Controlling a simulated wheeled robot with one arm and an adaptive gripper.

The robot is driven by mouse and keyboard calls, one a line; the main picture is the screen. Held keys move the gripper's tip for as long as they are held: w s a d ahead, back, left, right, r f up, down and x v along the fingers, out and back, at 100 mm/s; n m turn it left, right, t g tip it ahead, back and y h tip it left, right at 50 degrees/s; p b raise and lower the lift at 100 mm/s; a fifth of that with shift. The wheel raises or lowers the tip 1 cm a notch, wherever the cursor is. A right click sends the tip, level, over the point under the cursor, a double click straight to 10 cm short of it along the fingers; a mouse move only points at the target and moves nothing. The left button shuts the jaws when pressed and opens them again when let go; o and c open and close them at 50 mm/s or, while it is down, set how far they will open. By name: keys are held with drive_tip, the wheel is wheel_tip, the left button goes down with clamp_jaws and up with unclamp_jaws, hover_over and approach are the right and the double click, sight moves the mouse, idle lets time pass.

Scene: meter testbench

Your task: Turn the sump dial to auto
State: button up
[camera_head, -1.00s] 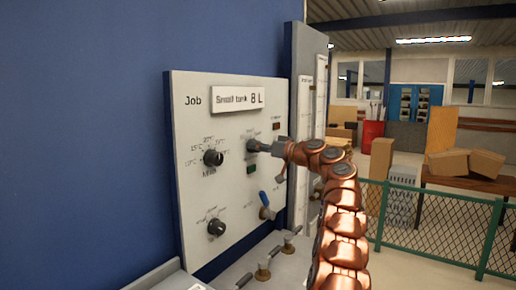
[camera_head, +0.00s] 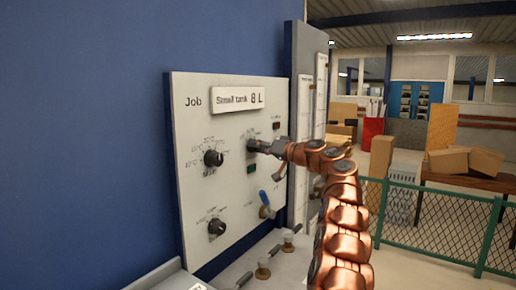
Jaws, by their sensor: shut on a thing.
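A pale upright panel (camera_head: 190,112) stands against the blue wall, with a sign reading "Small tank 8 L" beside the word "Job". My gripper (camera_head: 256,145) is at the panel's upper right dial (camera_head: 251,145) and is shut on it. The gripper hides most of that dial, and its markings are too small to read. Two other black dials show on the left, an upper one (camera_head: 213,158) and a lower one (camera_head: 216,227). I cannot tell by label which dial is the sump dial.
A blue-handled valve (camera_head: 264,198) sits low on the panel, below my gripper. Several small fittings (camera_head: 263,271) stand on the ledge below. A green mesh fence (camera_head: 440,222) and a table with cardboard boxes (camera_head: 450,162) are at the right.

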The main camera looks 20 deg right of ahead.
drive_tip(key=o, duration=1.1)
drive_tip(key=shift+o, duration=0.2)
drive_tip(key=shift+s, duration=0.1)
drive_tip(key=v, duration=1.2)
